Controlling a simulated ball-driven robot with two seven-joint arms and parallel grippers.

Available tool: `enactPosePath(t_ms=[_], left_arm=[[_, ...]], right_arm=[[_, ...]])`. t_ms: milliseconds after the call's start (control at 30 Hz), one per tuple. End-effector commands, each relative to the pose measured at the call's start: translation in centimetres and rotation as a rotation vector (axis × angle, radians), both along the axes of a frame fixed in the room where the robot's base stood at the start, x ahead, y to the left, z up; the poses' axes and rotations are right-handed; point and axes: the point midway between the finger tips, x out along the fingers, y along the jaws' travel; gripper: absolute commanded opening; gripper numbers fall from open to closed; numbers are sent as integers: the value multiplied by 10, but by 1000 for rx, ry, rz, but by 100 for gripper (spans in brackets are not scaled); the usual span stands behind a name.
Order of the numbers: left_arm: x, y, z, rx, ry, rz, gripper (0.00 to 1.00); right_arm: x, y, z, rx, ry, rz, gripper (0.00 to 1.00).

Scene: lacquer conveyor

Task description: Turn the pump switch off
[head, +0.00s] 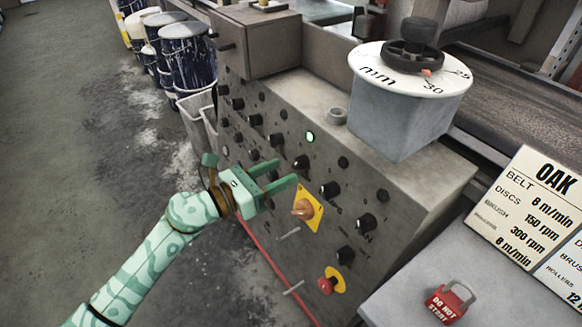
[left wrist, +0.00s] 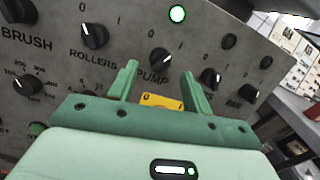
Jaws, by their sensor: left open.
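The pump switch (left wrist: 160,60) is a black knob above the word PUMP on the grey panel, with 0 and 1 marked above it. In the head view the pump switch (head: 300,162) sits just below a lit green lamp (head: 309,137); its exact pointer angle is too small to tell. My left gripper (head: 288,172) is green, open and empty, its fingertips just in front of the panel near the knob. In the left wrist view the knob shows between and beyond the fingertips (left wrist: 160,70). I cannot tell whether they touch the panel. My right gripper is out of view.
A yellow plate with an orange switch (head: 304,208) is just below the fingers. Other black knobs (head: 330,190) crowd around. A red button (head: 327,285) is lower down. A red padlock (head: 449,303) lies on the grey surface at right.

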Motion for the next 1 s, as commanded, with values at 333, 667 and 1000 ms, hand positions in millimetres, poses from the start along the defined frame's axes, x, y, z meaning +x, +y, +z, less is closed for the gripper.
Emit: enactPosePath(t_ms=[333, 667, 1000], left_arm=[[21, -31, -1, 1, 1, 1, 49], [21, -32, 0, 1, 1, 1, 27], [21, -31, 1, -7, 10, 3, 5]], right_arm=[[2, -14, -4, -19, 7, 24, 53], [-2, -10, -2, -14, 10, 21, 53], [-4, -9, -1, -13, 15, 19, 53]])
